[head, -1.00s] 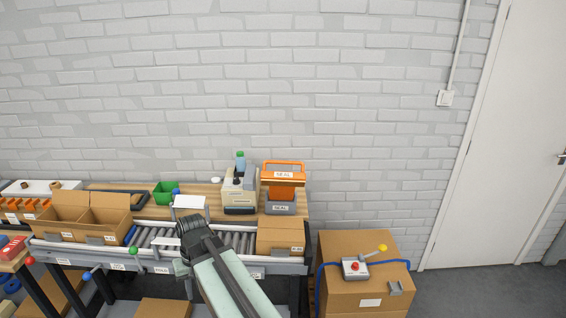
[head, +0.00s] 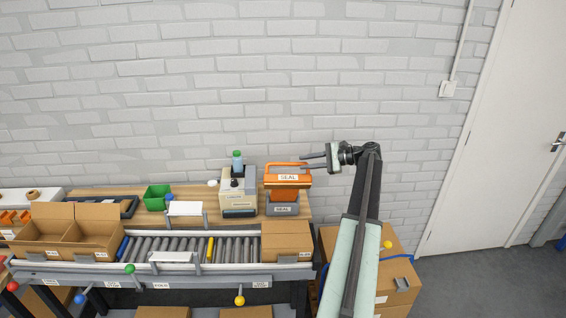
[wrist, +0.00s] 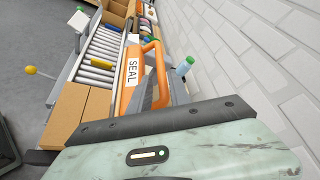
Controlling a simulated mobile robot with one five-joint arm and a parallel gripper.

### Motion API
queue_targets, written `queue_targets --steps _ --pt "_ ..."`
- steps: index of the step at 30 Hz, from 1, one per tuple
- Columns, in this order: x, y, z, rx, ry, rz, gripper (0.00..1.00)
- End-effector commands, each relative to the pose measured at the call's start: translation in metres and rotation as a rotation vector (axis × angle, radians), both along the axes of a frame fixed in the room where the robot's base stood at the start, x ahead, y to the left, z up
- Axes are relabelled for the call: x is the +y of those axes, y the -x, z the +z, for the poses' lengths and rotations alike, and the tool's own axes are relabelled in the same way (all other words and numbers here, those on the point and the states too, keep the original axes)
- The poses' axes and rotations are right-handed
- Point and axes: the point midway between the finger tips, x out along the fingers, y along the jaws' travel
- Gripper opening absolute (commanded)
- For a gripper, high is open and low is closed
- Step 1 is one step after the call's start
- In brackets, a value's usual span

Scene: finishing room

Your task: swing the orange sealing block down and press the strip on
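The orange sealing block (head: 298,182) with its SEAL label and looped handle (head: 284,165) stands raised above a grey base (head: 283,210) on the bench. It also shows in the wrist view (wrist: 127,98), with the handle arching upward. My gripper (head: 302,162) reaches in from the right, its two fingers apart, at the right end of the handle. The fingertips overlap the handle in the picture; I cannot tell whether they touch it. I cannot make out a strip.
A cream machine (head: 238,192) with a blue-green bottle (head: 237,160) stands left of the block. A roller conveyor (head: 185,250) runs in front, with an open carton (head: 75,235) at left and a box (head: 287,243) at right. The brick wall is close behind.

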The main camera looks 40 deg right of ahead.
Motion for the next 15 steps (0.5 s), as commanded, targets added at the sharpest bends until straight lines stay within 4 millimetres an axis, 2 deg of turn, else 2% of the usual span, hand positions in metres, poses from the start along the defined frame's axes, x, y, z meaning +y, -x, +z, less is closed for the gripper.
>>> queue_targets --steps 8,15 --pt "0.001 -0.002 -0.002 0.000 -0.001 -0.002 0.23" --pt "0.020 -0.031 -0.015 -0.001 0.000 -0.001 0.23"
